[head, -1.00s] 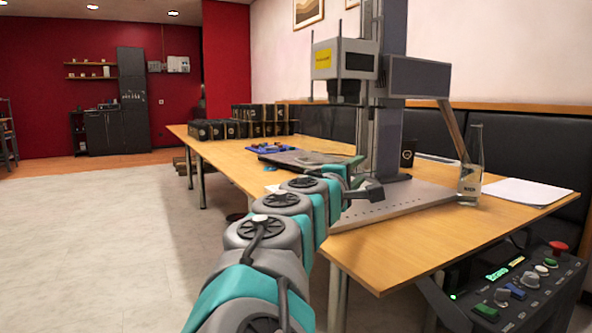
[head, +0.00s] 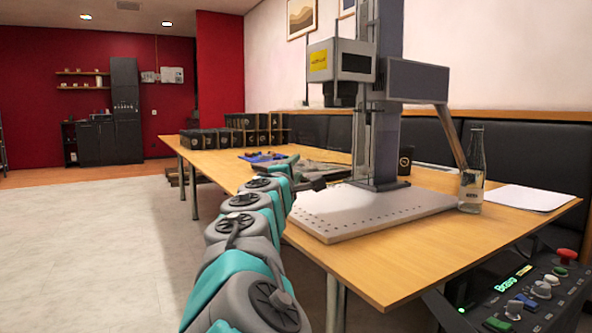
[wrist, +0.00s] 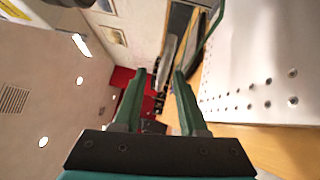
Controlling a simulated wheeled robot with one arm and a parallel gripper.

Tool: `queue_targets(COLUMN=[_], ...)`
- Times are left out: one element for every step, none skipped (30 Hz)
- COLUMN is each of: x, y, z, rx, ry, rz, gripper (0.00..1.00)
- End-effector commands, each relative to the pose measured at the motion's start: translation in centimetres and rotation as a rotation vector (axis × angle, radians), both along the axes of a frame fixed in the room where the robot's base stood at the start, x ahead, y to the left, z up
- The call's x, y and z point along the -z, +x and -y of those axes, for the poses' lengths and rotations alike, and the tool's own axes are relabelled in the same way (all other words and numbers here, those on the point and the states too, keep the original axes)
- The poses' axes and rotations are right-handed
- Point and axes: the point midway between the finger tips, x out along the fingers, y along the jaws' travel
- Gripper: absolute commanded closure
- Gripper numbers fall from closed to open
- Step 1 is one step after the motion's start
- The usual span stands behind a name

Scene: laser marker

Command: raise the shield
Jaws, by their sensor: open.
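The laser marker stands on the wooden table in the head view. It has a grey column (head: 385,120), a boxy laser head (head: 341,66) with a yellow label, and a grey side housing (head: 418,82). Its pale perforated base plate (head: 375,214) also fills the right of the wrist view (wrist: 265,65). I cannot tell which part is the shield. My gripper (head: 318,184) is left of the column, near the plate's far left edge. In the wrist view its two green fingers (wrist: 168,75) are apart with nothing between them.
A glass bottle (head: 472,172) and white paper (head: 530,197) are right of the base plate. A dark cup (head: 405,160) stands behind it. Dark boxes (head: 240,130) line the table's far end. A control panel (head: 525,295) is at front right. The floor at left is clear.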

Motion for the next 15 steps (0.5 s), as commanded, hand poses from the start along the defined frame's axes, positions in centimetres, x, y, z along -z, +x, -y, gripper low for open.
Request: queue_targets(x=[0.0, -0.02, -0.03, -0.04, -0.04, -0.05, -0.04, -0.05, -0.04, -0.04, -0.03, -0.03, -0.03, -0.03, -0.03], y=[0.25, 0.33, 0.42, 0.45, 0.47, 0.49, 0.48, 0.49, 0.48, 0.48, 0.48, 0.47, 0.47, 0.47, 0.47], z=[0.11, 0.14, 0.17, 0.18, 0.18, 0.19, 0.17, 0.16, 0.16, 0.15, 0.15, 0.15, 0.14, 0.14, 0.13], rx=[0.001, 0.001, 0.001, 0.001, 0.001, 0.001, 0.001, 0.001, 0.001, 0.001, 0.001, 0.0, 0.0, 0.0, 0.0], ry=[0.001, 0.0, 0.0, 0.0, 0.0, 0.0, 0.0, 0.0, 0.0, 0.0, 0.0, 0.0, 0.0, 0.0, 0.0], rz=[-0.001, -0.001, 0.0, 0.0, 0.0, 0.0, 0.0, 0.0, 0.0, 0.0, 0.0, 0.0, 0.0, 0.0, 0.0], gripper=[0.58, 0.58, 0.58, 0.58, 0.58, 0.58, 0.58, 0.58, 0.58, 0.58, 0.58, 0.62, 0.65, 0.68, 0.73])
